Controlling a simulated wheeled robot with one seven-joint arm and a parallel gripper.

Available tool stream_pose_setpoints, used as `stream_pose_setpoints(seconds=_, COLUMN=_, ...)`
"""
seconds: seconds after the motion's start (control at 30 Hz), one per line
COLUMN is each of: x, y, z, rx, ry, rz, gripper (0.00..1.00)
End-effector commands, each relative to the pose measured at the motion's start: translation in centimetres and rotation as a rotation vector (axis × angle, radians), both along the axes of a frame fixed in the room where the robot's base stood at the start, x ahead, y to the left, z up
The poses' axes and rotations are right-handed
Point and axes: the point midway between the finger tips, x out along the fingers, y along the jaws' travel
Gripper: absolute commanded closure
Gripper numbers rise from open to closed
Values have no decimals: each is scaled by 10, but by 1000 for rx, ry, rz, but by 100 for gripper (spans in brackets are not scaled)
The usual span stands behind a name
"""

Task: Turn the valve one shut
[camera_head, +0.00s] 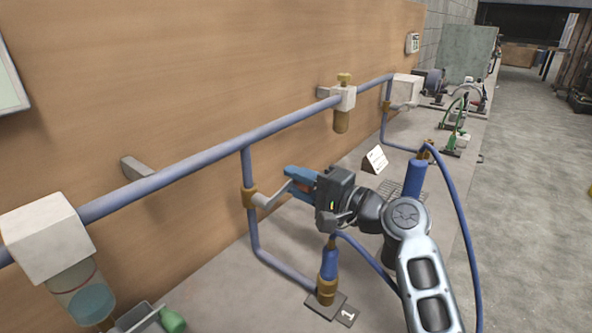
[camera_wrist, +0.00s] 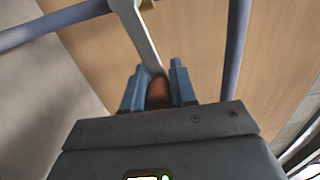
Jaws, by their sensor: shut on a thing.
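Valve one has a brass body (camera_head: 249,196) on a vertical blue pipe by the wooden wall. Its grey metal lever (camera_head: 273,193) points to the right and slightly up in the head view, at an angle to the vertical pipe. My gripper (camera_head: 299,177) has blue fingers and is shut on the lever's end. In the wrist view, the lever (camera_wrist: 140,38) comes down from the top, and its orange-brown grip (camera_wrist: 158,93) sits between my fingertips (camera_wrist: 156,82). In the head view, my fingers hide most of the grip.
A card marked 1 (camera_head: 347,316) lies by a blue-and-brass hose fitting (camera_head: 328,270) below my gripper. A long blue pipe (camera_head: 200,160) runs along the wall above. A second valve (camera_head: 425,150) with a looping blue hose (camera_head: 460,200) stands to the right. A small sign (camera_head: 375,159) stands behind my arm.

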Motion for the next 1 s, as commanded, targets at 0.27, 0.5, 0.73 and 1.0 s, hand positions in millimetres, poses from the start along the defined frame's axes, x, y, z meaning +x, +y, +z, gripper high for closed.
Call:
stream_pose_setpoints(seconds=0.27, x=1, y=-2, z=-10, rx=84, ry=108, rz=-3, gripper=100)
stream_pose_setpoints(seconds=0.5, x=1, y=-2, z=-14, rx=113, ry=145, rz=-3, gripper=100)
stream_pose_setpoints(seconds=0.73, x=1, y=-2, z=-15, rx=117, ry=151, rz=-3, gripper=100)
stream_pose_setpoints(seconds=1.0, x=1, y=-2, z=-16, rx=117, ry=151, rz=-3, gripper=67)
